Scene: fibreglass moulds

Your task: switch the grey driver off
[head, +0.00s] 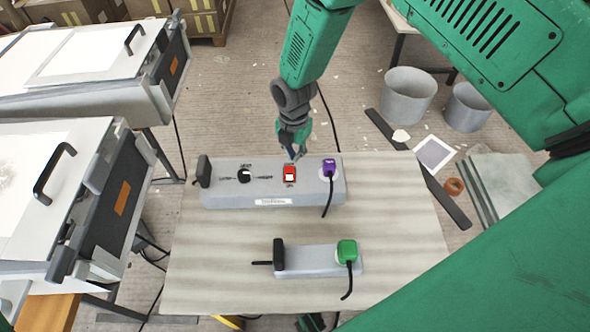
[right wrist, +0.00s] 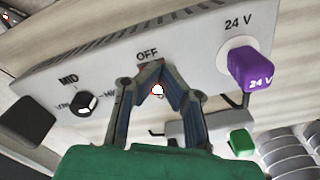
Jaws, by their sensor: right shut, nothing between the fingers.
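The grey driver (head: 225,195) is a long light-grey box on the bench. Its red rocker switch (head: 289,172) shows a pale patch at its lower part, between a black knob (head: 244,175) and a purple plug (head: 329,168). My right gripper (head: 294,156) is shut and empty, just behind the switch in the head view. In the right wrist view its closed fingertips (right wrist: 155,72) lie over the switch area below the printed "OFF", covering most of the switch. I cannot tell whether they touch it or which way it is set. My left gripper is not in view.
A smaller grey box (head: 305,262) with a green plug (head: 347,251) lies nearer on the bench (head: 400,230). The purple plug's black cable hangs forward. White-topped cases stand at the left. Grey buckets (head: 407,95) stand at the back right. Bare bench lies right of the driver.

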